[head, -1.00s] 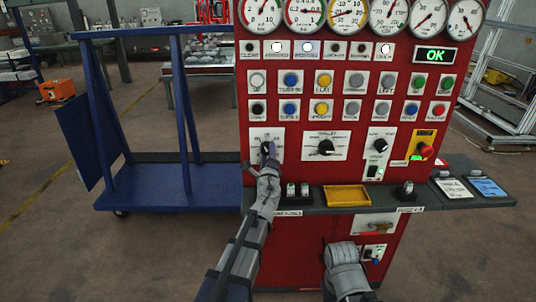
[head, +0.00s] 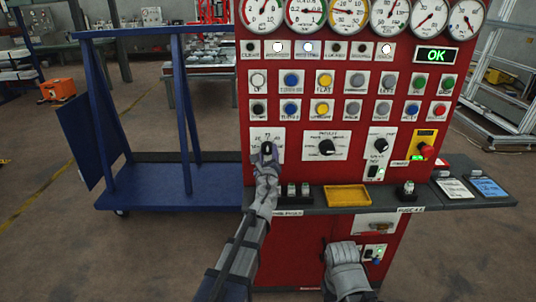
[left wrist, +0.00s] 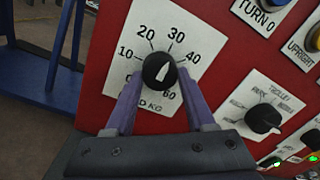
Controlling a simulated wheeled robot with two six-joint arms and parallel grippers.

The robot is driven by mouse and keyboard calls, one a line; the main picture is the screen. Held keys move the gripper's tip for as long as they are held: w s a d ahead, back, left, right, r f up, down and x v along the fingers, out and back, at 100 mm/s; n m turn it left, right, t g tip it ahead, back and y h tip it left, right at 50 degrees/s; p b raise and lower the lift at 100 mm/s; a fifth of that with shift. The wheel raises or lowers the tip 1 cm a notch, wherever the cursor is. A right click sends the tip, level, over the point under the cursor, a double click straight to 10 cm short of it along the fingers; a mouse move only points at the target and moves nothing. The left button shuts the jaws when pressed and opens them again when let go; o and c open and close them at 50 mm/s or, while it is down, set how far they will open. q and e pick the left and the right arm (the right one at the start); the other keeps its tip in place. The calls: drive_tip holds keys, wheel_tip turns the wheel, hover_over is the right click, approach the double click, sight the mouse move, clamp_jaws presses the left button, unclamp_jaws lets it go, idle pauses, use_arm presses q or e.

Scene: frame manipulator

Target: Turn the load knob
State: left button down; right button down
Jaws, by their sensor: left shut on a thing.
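The load knob (left wrist: 160,70) is round and black with a white pointer. It sits on a white dial plate (left wrist: 188,30) with numbers marked KG, on the red panel's lower left. The pointer points up and slightly right in the left wrist view, about toward the 30. My left gripper (left wrist: 154,85) has its purple fingers on either side of the knob and is shut on it. In the head view the left gripper (head: 265,155) covers much of the knob. My right arm shows low in the head view, but its gripper cannot be seen.
A black trolley selector knob (left wrist: 263,118) is to the right on the panel. Gauges, lamps and buttons fill the panel above. A grey shelf (head: 310,207) with a yellow tray (head: 347,197) juts out below. A blue cart (head: 165,190) stands at the left.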

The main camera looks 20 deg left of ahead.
idle(0.3)
use_arm(q)
drive_tip(key=shift+c, duration=1.2)
unclamp_jaws()
drive_tip(key=shift+s, duration=0.1)
drive_tip(key=v, duration=0.7)
drive_tip(key=shift+s+d, duration=0.15)
drive_tip(key=shift+s, duration=0.15)
drive_tip(key=shift+f, duration=0.1)
